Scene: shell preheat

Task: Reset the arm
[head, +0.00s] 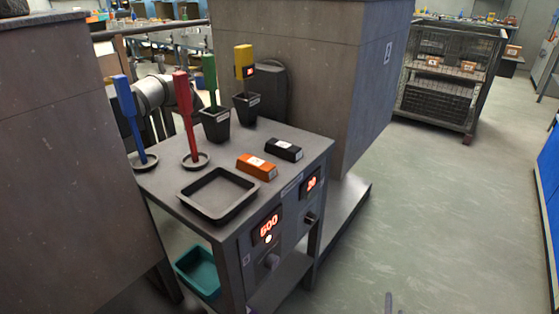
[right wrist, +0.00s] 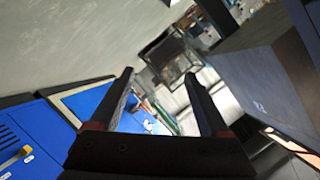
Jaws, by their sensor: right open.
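My right gripper (right wrist: 159,73) is open in the right wrist view, its two dark fingers apart with nothing between them. My left gripper is not in view. The grey workstation (head: 225,180) carries an empty black tray (head: 218,196), an orange block (head: 257,167) and a black block (head: 284,150). Blue (head: 124,102) and red (head: 183,108) tools stand upright in round holders; green (head: 209,78) and yellow (head: 244,62) ones stand in black cups.
Lit displays (head: 268,225) and knobs are on the workstation's front; a teal bin (head: 197,270) sits below. Tall grey cabinets (head: 290,75) flank it. A wire cage cart (head: 450,80) stands at the back right. The floor (head: 440,200) to the right is clear.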

